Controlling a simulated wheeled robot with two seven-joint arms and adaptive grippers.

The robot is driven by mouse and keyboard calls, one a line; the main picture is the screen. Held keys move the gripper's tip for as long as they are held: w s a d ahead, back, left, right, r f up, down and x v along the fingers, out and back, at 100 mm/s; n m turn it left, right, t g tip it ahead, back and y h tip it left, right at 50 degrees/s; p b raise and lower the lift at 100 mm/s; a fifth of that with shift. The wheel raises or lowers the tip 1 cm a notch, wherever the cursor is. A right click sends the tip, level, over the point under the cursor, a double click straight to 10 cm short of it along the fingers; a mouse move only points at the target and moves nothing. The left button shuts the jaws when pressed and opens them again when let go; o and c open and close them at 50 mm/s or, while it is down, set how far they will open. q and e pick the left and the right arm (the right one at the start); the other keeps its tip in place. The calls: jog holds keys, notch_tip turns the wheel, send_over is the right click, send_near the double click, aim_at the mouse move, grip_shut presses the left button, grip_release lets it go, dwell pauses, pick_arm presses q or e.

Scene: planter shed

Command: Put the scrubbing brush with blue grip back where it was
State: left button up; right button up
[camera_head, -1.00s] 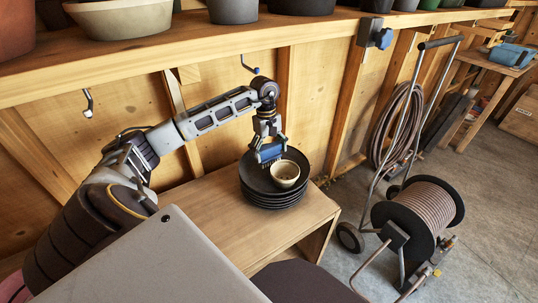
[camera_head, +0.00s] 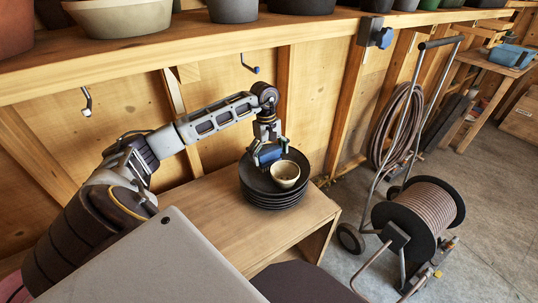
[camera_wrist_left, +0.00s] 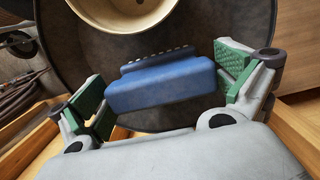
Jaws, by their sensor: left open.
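The scrubbing brush with blue grip (camera_wrist_left: 160,85) rests on the top dark plate, beside a small cream bowl (camera_head: 285,174). In the head view the brush (camera_head: 268,154) is partly hidden by my left gripper (camera_head: 268,150). In the left wrist view my left gripper (camera_wrist_left: 168,90) is open, its green-padded fingers on either side of the blue grip, with gaps visible. The stack of dark plates (camera_head: 262,194) sits on a low wooden bench (camera_head: 215,218). The bowl also shows in the left wrist view (camera_wrist_left: 125,22). My right gripper is not in view.
A wooden shelf with pots (camera_head: 120,18) runs above the arm. Hooks (camera_head: 87,101) hang below it on the wall. A hose reel cart (camera_head: 425,215) stands right of the bench. The bench's left part is clear.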

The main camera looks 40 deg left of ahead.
pick_arm(q)
jog(key=shift+r, duration=0.1)
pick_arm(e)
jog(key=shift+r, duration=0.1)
pick_arm(q)
jog(key=shift+a+r, duration=0.1)
jog(key=shift+r, duration=0.35)
jog(key=r, duration=0.3)
jog(key=r+p, duration=0.1)
jog(key=r, duration=0.2)
jog(key=a+r+p, duration=0.1)
jog(key=r, duration=0.2)
jog(key=shift+w+r, duration=0.2)
jog(key=shift+r, duration=0.05)
jog(key=shift+a+r+p, duration=0.1)
jog(key=shift+r+p, duration=0.3)
jog(key=shift+r, duration=0.4)
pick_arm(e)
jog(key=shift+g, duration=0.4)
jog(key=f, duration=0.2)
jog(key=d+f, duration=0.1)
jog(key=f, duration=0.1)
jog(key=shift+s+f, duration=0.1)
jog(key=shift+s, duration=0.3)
